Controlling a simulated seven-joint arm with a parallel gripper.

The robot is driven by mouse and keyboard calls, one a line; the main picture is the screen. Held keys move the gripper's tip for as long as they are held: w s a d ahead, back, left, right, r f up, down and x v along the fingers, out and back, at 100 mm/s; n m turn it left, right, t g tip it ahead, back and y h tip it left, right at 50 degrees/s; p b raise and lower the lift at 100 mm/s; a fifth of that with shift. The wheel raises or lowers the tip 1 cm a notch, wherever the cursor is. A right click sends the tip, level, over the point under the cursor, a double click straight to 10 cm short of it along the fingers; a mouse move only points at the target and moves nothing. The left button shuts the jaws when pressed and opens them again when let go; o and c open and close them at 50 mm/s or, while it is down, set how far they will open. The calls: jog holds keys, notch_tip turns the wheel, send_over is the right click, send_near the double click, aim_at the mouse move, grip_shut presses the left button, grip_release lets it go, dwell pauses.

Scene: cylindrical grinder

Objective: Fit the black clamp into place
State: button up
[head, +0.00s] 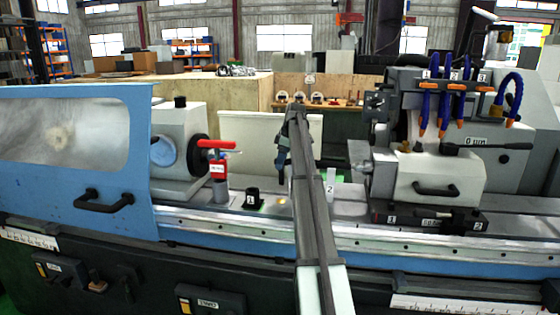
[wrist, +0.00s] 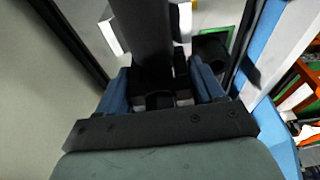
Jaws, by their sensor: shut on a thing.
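In the wrist view my gripper (wrist: 160,88) has its two blue fingers on either side of a long dark piece, which looks like the black clamp (wrist: 152,40). The fingers are closed on it, and it extends away from them toward the top of the picture. In the head view my gripper (head: 283,158) hangs above the machine bed, between the left workhead and the right wheel unit. My arm hides most of it there, and I cannot make out the held clamp clearly in that view.
A red-handled part (head: 217,165) is at the workhead. The blue guard (head: 75,205) is at far left.

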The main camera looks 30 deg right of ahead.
jog(key=shift+s+d, duration=0.1)
jog(key=shift+s, duration=0.05)
jog(key=o, duration=1.5)
jog(key=shift+c, duration=0.2)
jog(key=v, duration=1.4)
